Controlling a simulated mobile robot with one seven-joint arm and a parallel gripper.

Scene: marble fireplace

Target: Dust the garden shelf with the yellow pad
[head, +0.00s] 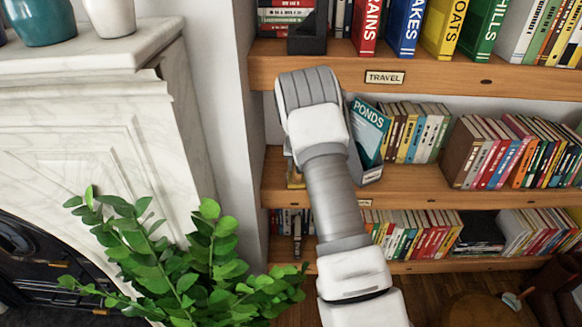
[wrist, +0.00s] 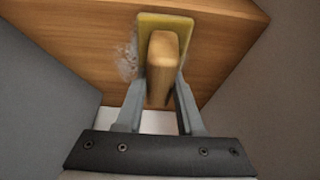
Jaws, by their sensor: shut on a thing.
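In the wrist view, my gripper (wrist: 160,88) is shut on the tan handle of the yellow pad (wrist: 151,24). The pad lies against a wooden board (wrist: 215,40), apparently the middle shelf. A whitish dusty patch (wrist: 127,63) shows on the board just left of the pad. In the head view, my arm reaches into the left end of the middle shelf (head: 420,184), which holds a teal PONDS book (head: 369,130). My arm hides the gripper there and most of that shelf's label. I cannot read its name.
A grey wall or divider (wrist: 55,55) stands left in the wrist view. Books (head: 418,133) fill the shelf to the right of my arm. The shelf above is labelled TRAVEL (head: 385,78). A leafy plant (head: 190,265) and a marble fireplace (head: 90,130) stand at left.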

